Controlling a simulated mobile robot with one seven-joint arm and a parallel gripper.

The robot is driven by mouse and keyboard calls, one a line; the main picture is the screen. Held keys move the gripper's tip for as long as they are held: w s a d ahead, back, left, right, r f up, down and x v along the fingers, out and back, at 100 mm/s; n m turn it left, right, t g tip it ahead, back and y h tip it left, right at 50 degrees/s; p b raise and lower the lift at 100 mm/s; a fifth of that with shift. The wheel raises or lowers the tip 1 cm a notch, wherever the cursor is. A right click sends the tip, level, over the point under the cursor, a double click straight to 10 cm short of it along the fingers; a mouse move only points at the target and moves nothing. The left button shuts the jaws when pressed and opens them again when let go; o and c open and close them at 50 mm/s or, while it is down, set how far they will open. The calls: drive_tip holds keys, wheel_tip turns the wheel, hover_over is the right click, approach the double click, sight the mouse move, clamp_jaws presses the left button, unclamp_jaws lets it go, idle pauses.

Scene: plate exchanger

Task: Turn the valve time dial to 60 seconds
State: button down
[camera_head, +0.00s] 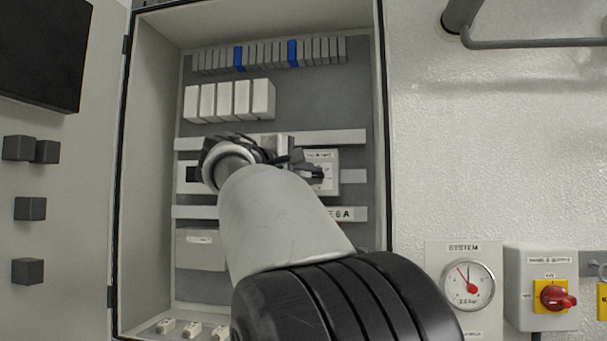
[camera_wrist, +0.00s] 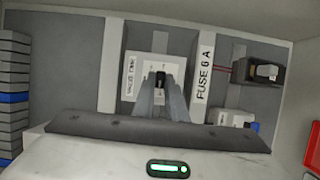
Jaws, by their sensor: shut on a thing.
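The valve time module (camera_head: 325,158) is a white box on the cabinet's back panel, right of my arm in the head view. In the wrist view, where the scene appears turned sideways, its white face (camera_wrist: 143,68) carries a "VALVE TIME" label. My gripper (camera_head: 314,173) reaches its front; in the wrist view the gripper (camera_wrist: 160,92) is shut on the small dark dial knob (camera_wrist: 160,79) at the middle of the face. The fingers cover part of the dial. The scale marks are too small to read, so I cannot tell the setting.
The open cabinet's side wall (camera_head: 150,170) stands left of my arm. White modules (camera_head: 230,100) and a terminal row (camera_head: 268,55) sit above. A "FUSE 6 A" strip (camera_wrist: 204,73) lies beside the dial module. A pressure gauge (camera_head: 467,286) and red switch (camera_head: 556,297) are outside, lower right.

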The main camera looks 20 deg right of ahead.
drive_tip(key=m, duration=0.1)
drive_tip(key=m+y+p, duration=0.1)
drive_tip(key=m, duration=0.1)
drive_tip(key=shift+r+m+y+p, duration=0.3)
drive_tip(key=shift+s+d+m+y+p, duration=0.1)
drive_tip(key=shift+m+y+p, duration=0.5)
drive_tip(key=shift+m, duration=0.6)
drive_tip(key=c, duration=1.8)
unclamp_jaws()
drive_tip(key=b+v, duration=0.2)
drive_tip(key=v, duration=1.5)
drive_tip(key=shift+r, duration=0.45)
drive_tip(key=shift+f, duration=0.1)
